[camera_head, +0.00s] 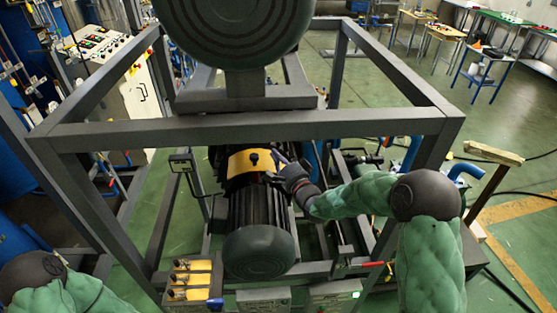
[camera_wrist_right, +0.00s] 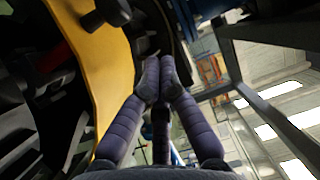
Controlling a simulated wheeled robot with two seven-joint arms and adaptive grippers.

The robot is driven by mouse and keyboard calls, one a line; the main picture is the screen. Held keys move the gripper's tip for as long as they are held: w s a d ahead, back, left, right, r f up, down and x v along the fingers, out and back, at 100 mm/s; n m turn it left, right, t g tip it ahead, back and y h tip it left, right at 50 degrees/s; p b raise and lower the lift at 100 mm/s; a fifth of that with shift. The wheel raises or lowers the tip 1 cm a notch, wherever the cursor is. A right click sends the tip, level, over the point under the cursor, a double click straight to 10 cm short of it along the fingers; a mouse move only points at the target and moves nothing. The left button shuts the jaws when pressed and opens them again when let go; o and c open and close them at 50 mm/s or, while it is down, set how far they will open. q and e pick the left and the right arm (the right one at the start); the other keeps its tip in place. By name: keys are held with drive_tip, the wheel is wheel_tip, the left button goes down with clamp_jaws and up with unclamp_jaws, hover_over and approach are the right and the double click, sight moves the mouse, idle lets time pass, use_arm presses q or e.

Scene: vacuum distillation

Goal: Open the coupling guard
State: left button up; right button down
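The coupling guard (camera_head: 240,163) is a yellow curved cover across the black motor assembly, with a black knob (camera_head: 254,157) on top. It looks closed. In the right wrist view the yellow guard (camera_wrist_right: 105,75) fills the left side, with the dark knob (camera_wrist_right: 112,10) at the top. My right gripper (camera_head: 272,167) is at the guard's right edge, just right of the knob. The fingers also show in the right wrist view (camera_wrist_right: 160,75), beside the guard. My left gripper is out of view.
A grey steel frame (camera_head: 250,130) surrounds the motor (camera_head: 259,225), with a large round tank (camera_head: 238,30) above it. Yellow-topped boxes (camera_head: 192,279) stand at the front left of the motor.

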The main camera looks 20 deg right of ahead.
sight(264, 164)
drive_tip(key=w, duration=0.1)
drive_tip(key=w+p, duration=0.1)
drive_tip(key=w, duration=0.1)
drive_tip(key=w+a, duration=0.1)
drive_tip(key=w, duration=0.1)
drive_tip(key=shift+w+r, duration=0.1)
drive_tip(key=shift+r, duration=0.1)
drive_tip(key=shift+w+a+p, duration=0.1)
drive_tip(key=shift+w+p, duration=0.15)
drive_tip(key=shift+p, duration=0.1)
drive_tip(key=shift+s+a+f+p, duration=0.1)
drive_tip(key=shift+s+a+p, duration=0.25)
drive_tip(key=shift+s+a, duration=0.35)
drive_tip(key=shift+s+a+f+p, duration=0.1)
drive_tip(key=shift+s+a+p, duration=0.35)
drive_tip(key=shift+s, duration=0.35)
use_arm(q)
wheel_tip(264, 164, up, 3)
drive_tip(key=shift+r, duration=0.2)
use_arm(e)
drive_tip(key=shift+f, duration=0.1)
drive_tip(key=shift+w, duration=0.1)
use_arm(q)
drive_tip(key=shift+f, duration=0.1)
